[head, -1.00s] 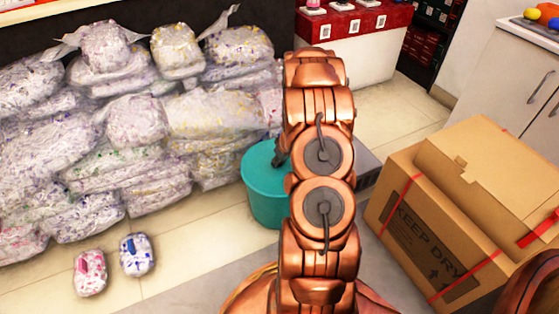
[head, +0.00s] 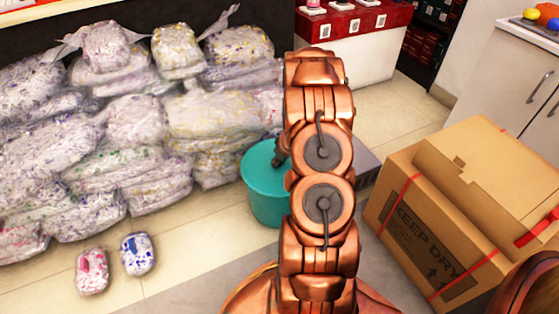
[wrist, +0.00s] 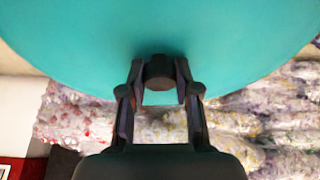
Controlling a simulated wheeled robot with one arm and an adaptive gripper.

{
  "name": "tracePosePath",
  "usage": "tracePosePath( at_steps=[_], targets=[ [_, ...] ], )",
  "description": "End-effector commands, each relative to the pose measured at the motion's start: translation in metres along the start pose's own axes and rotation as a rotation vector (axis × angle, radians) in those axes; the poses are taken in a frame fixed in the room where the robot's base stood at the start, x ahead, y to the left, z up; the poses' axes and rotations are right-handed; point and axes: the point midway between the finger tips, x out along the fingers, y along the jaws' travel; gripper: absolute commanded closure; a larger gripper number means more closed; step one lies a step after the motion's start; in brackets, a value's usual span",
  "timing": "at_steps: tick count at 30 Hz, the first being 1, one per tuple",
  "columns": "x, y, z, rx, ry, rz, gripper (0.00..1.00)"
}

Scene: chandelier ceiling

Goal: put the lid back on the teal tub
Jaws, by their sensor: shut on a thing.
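The teal tub (head: 268,208) stands on the floor left of my arm in the head view, its right side hidden behind the arm. A teal lid (wrist: 160,25) with a dark knob (wrist: 159,68) fills the top of the wrist view. My gripper (wrist: 160,74) is shut on the knob, one finger on each side. In the head view a dark bit of my gripper (head: 280,152) shows at the teal top of the tub. The lid is at or just over the tub's mouth; I cannot tell whether it rests on the rim all round.
Stacked wrapped bags (head: 140,130) stand behind and left of the tub. Two small packs (head: 138,254) lie on the floor at front left. A cardboard box (head: 440,220) stands to the right. A red-and-white counter (head: 350,35) is behind. Bare floor lies in front of the bags.

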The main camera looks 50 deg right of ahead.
Motion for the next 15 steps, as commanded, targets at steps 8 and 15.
tracePosePath(
  at_steps=[8, 15],
  targets=[
    [-0.0001, 0.0001, -0.0001, 0.000, 0.000, 0.000, 0.42],
    [-0.0001, 0.0001, -0.0001, 0.000, 0.000, 0.000, 0.39]
  ],
)
